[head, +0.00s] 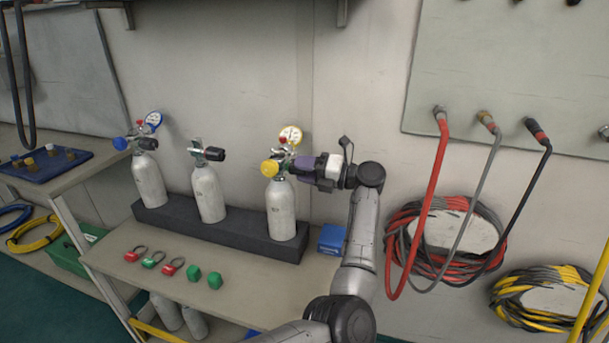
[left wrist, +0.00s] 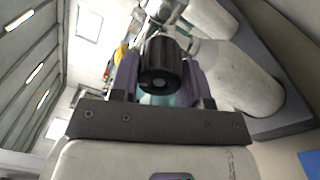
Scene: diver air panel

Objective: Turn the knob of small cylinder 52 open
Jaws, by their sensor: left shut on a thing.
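Three small pale cylinders stand in a row: a left one (head: 148,181), a middle one (head: 208,194) and a right one (head: 280,209). No number is readable on any of them. In the left wrist view, the fingers are shut on a black ribbed knob (left wrist: 160,65), one on each side. My right gripper is not in view.
The cylinders stand in a dark rack (head: 240,236) on a bench. Red shackles (head: 172,266) and green pieces (head: 215,280) lie in front. A blue box (head: 332,238) stands right of the rack. Hoses (head: 441,190) hang from the wall panel at right.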

